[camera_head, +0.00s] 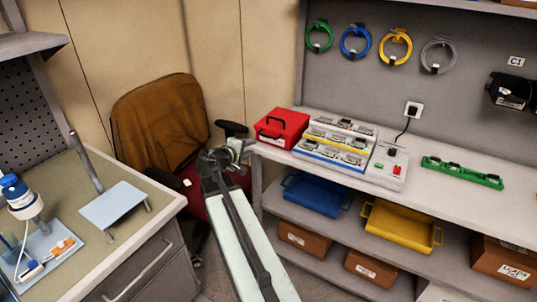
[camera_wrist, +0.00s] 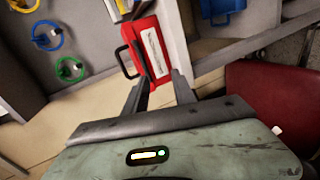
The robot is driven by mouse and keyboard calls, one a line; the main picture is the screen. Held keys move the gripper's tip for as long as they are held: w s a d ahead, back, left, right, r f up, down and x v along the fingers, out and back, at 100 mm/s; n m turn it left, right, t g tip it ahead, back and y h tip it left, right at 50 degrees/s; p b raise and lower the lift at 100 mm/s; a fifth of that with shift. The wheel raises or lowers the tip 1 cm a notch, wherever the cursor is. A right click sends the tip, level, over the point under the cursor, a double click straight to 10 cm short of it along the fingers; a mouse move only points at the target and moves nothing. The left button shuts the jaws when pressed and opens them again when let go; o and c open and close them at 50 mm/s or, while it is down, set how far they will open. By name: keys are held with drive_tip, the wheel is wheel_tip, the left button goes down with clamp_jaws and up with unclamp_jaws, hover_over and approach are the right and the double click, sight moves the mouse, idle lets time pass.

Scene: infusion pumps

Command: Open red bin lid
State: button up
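The red bin (camera_head: 282,127) stands at the left end of the grey workbench, with a black handle on it. Its lid looks closed. In the wrist view the red bin (camera_wrist: 143,33) lies ahead of the fingers, with a white label and the black handle (camera_wrist: 124,61) on its left side. My gripper (camera_head: 238,146) is just left of the bin and the bench end in the head view. In the wrist view my gripper (camera_wrist: 160,79) has its two fingers apart with nothing between them. The fingers appear short of the bin; contact cannot be told.
A rack of small devices (camera_head: 338,142) stands right of the bin. A blue tray (camera_head: 315,196) and yellow tray (camera_head: 402,226) sit on the shelf below. A chair (camera_head: 158,122) is behind my arm. Coloured cable coils (camera_head: 355,41) hang on the wall.

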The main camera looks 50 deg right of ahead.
sight(266, 136)
drive_tip(key=shift+n+h, duration=0.5)
drive_tip(key=shift+h, duration=0.2)
drive_tip(key=x, duration=0.3)
drive_tip(key=r+b+x, duration=0.1)
drive_tip(key=x, duration=0.3)
drive_tip(key=r+x, duration=0.1)
drive_tip(key=x, duration=0.2)
drive_tip(key=shift+s+d+f+b, duration=0.15)
drive_tip(key=shift+s+d+b, duration=0.2)
drive_tip(key=shift+d, duration=0.3)
clamp_jaws()
